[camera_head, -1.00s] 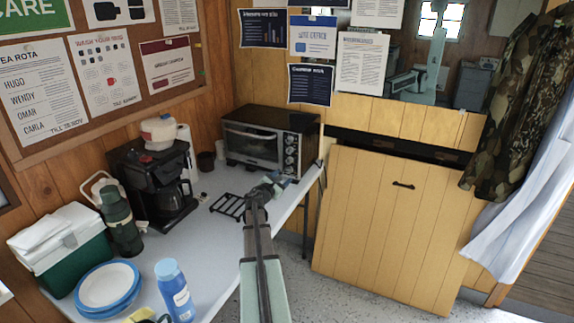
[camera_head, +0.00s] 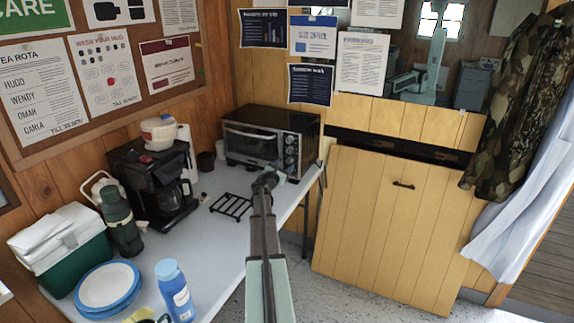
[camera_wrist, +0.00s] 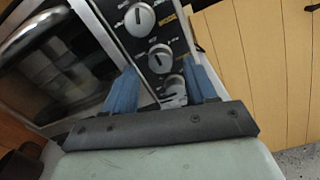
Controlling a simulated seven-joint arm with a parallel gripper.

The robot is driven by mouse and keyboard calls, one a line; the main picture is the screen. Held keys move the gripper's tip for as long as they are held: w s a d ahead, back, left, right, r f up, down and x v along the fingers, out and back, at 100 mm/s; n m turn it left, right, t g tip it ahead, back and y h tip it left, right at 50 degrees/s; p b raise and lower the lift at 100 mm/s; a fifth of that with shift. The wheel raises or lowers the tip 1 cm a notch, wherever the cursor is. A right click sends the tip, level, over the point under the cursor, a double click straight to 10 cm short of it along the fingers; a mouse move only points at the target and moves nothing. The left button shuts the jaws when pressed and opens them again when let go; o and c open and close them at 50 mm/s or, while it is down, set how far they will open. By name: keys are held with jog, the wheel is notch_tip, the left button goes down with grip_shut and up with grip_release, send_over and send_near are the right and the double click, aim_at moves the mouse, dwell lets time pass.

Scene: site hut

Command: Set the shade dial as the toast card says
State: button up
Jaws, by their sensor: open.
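A toaster oven (camera_head: 262,147) stands at the far end of the table, with a column of dials on its right front panel. My gripper (camera_wrist: 163,76) is open, blue fingers either side of that dial; contact cannot be told. In the head view, my gripper (camera_head: 272,174) is at the oven's lower right front. Which posted sheet is the toast card, and which dial sets shade, I cannot read.
A black wire rack (camera_head: 231,206) lies on the table (camera_head: 205,240) in front of the oven. A coffee maker (camera_head: 150,180), flask (camera_head: 120,222), cool box (camera_head: 62,250), plates (camera_head: 106,285) and blue bottle (camera_head: 174,290) stand left. Wall sheets (camera_head: 364,62) hang behind.

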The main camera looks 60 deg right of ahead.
aim_at(289, 161)
jog(key=shift+d, duration=1.35)
jog(key=shift+c, duration=0.3)
grip_shut()
jog(key=shift+m, duration=0.4)
jog(key=m, duration=0.5)
jog(key=shift+m, duration=0.3)
jog(key=m, duration=0.5)
jog(key=shift+m, duration=0.4)
